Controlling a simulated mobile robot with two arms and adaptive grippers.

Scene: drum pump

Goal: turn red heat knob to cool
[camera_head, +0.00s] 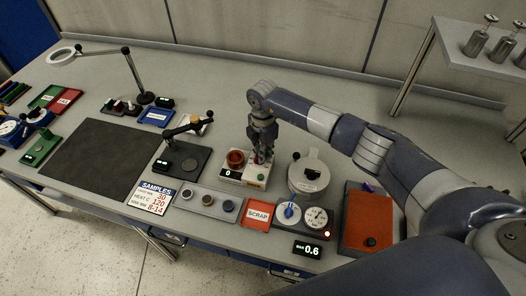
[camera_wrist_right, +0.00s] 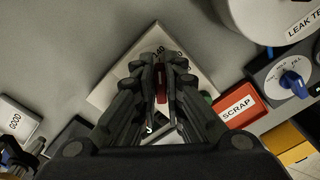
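The red heat knob (camera_wrist_right: 161,84) shows in the right wrist view as a narrow red bar, lengthwise between my right gripper's fingers. It sits on a white panel (camera_wrist_right: 104,94) with printed dial numbers, partly hidden by the fingers. My right gripper (camera_wrist_right: 160,82) has a finger on each side of the knob; whether they touch it I cannot tell. The knob is hidden there. My left gripper is not in view.
A red SCRAP tray (camera_head: 257,215) lies in front of the heater. A blue knob (camera_head: 290,210) and a gauge (camera_head: 317,217) stand to the right, below a white pot (camera_head: 309,174). A small black arm stand (camera_head: 184,158) is close on the left.

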